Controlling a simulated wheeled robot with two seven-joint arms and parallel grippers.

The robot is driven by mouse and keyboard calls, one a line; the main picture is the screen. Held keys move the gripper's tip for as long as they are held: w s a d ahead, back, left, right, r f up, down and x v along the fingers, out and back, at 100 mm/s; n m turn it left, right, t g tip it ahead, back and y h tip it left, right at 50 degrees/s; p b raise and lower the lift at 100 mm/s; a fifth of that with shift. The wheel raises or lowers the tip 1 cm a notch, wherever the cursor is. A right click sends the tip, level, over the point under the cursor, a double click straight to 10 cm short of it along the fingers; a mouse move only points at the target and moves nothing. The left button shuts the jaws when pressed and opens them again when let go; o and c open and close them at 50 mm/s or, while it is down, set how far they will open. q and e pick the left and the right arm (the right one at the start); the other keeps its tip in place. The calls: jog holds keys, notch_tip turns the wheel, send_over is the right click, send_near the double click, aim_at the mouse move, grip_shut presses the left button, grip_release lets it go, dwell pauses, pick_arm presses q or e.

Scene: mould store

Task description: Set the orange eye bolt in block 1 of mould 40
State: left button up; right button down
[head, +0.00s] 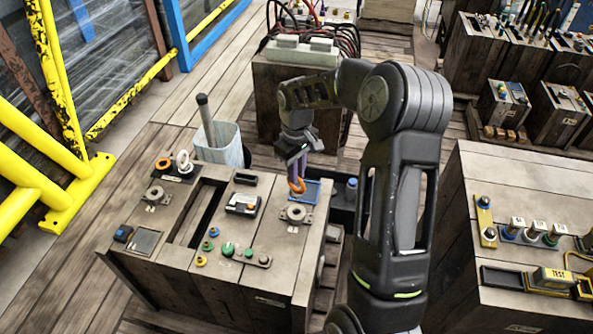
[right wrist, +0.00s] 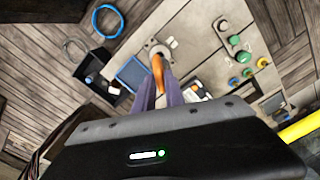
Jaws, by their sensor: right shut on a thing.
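My right gripper (head: 296,175) has purple fingers and is shut on the orange eye bolt (head: 297,186), above the right part of the wooden block top (head: 265,190). In the right wrist view the orange eye bolt (right wrist: 158,72) sits between the purple fingers (right wrist: 159,92). Its lower end points toward a round grey socket (right wrist: 158,52). In the head view this socket (head: 296,213) lies just in front of the bolt; contact cannot be told. A second round socket (head: 155,194) is at the left, near a white eye bolt (head: 183,161). My left gripper is not in view.
A blue-edged tray (head: 313,194) lies beside the gripper. Green knobs (head: 228,249) and a small meter (head: 243,204) are nearby on the top. A long slot (head: 198,212) opens left of them. A bucket (head: 222,145) stands behind. Yellow rails (head: 40,180) are at left.

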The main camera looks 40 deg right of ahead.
aim_at(297, 192)
jog(key=shift+f+b, duration=1.7)
jog(key=shift+f, duration=0.75)
jog(key=shift+f+b, duration=0.35)
jog(key=shift+f, duration=0.15)
jog(key=shift+f, duration=0.35)
jog(key=shift+f+b, duration=0.55)
jog(key=shift+b, duration=0.05)
dwell(0.6)
jog(key=c, duration=1.3)
grip_release()
jog(key=shift+s, duration=0.1)
